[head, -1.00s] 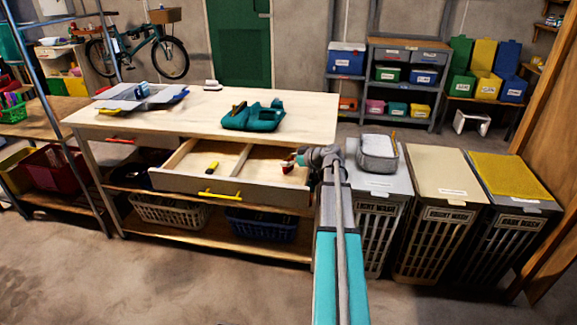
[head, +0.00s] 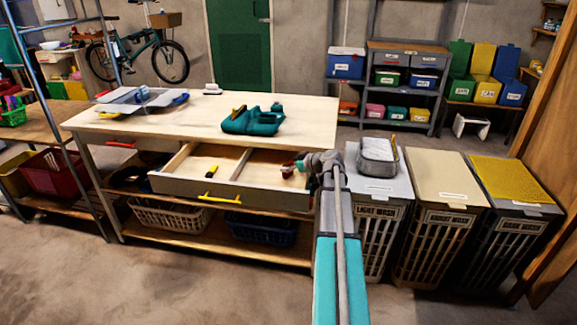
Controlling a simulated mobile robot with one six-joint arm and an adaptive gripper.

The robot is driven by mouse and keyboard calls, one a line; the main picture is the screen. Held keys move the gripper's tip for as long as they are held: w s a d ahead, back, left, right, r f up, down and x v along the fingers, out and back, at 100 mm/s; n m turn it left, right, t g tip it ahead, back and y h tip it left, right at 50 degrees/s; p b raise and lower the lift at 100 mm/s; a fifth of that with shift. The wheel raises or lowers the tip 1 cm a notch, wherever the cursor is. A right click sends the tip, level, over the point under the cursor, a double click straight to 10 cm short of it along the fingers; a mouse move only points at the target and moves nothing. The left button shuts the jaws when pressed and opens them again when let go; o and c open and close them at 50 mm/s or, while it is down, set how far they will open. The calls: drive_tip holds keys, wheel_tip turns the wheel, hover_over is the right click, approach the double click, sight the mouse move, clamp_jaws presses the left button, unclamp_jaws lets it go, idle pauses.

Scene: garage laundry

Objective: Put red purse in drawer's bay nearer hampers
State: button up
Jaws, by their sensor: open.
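The open drawer (head: 228,191) has a yellow handle and a divider that splits it into a left and a right bay. The hampers stand to its right, so the right bay is nearer them. A small red purse (head: 287,172) shows in the right bay, by the bay's right side. My gripper (head: 297,164) is right above and beside it, open. The arm and gripper hide part of the purse, and I cannot tell whether the fingers touch it. A yellow and black item (head: 211,171) lies in the left bay.
The hampers for light wash (head: 372,240), bright wash (head: 432,245) and dark wash (head: 505,250) stand right of the workbench (head: 190,122). A grey pouch (head: 378,155) lies on the light one. A teal tool case (head: 252,120) sits on the benchtop above the drawer.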

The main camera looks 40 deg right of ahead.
drive_tip(key=shift+r, duration=0.15)
drive_tip(key=shift+s+r+p, duration=0.15)
drive_tip(key=shift+p, duration=0.15)
drive_tip(key=p+v, duration=0.4)
drive_tip(key=v, duration=0.7)
drive_tip(key=shift+s+d, duration=0.2)
drive_tip(key=shift+s, duration=0.1)
drive_tip(key=shift+w+r, duration=0.1)
idle(1.0)
